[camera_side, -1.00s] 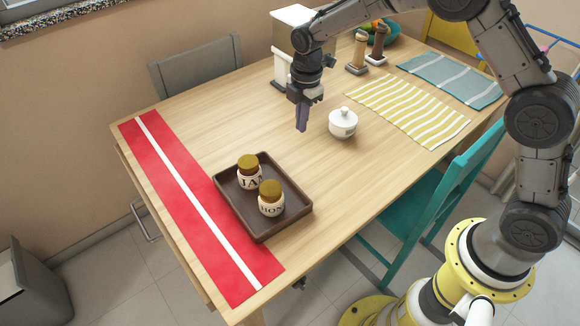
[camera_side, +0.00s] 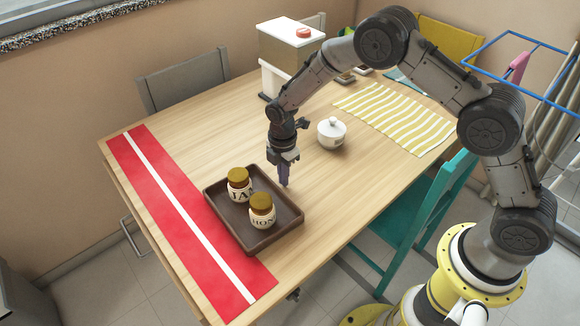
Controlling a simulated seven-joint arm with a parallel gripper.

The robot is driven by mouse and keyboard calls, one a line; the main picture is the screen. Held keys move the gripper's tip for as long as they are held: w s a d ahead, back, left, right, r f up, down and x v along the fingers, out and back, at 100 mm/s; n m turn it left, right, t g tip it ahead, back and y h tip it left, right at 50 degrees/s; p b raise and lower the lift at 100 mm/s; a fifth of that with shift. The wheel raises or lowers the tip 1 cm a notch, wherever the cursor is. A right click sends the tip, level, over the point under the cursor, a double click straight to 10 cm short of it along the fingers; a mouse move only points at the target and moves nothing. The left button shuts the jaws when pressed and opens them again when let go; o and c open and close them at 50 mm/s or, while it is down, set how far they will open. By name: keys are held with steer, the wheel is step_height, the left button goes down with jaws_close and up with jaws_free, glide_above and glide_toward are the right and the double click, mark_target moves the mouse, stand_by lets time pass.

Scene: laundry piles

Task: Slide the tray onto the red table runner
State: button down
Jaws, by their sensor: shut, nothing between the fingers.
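The dark brown tray (camera_side: 284,221) lies on the wooden table, and its left side meets or slightly overlaps the right edge of the red table runner (camera_side: 165,205). The runner is red with a white stripe and runs along the left end of the table. Two jars with gold lids stand upright in the tray, a jam jar (camera_side: 240,190) and a honey jar (camera_side: 262,216). My gripper (camera_side: 284,184) is shut and empty, pointing down just beside the tray's far right side. I cannot tell whether the fingertips touch the tray's rim.
A white lidded sugar bowl (camera_side: 332,138) stands right of my gripper. A yellow striped cloth (camera_side: 397,117) lies beyond it. A white dispenser (camera_side: 289,48) stands at the back. A grey chair (camera_side: 185,83) and a teal chair (camera_side: 425,215) flank the table.

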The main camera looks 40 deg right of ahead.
mark_target(243, 214)
steer(key=shift+a, duration=0.6)
steer(key=a, duration=1.3)
steer(key=shift+s, duration=0.35)
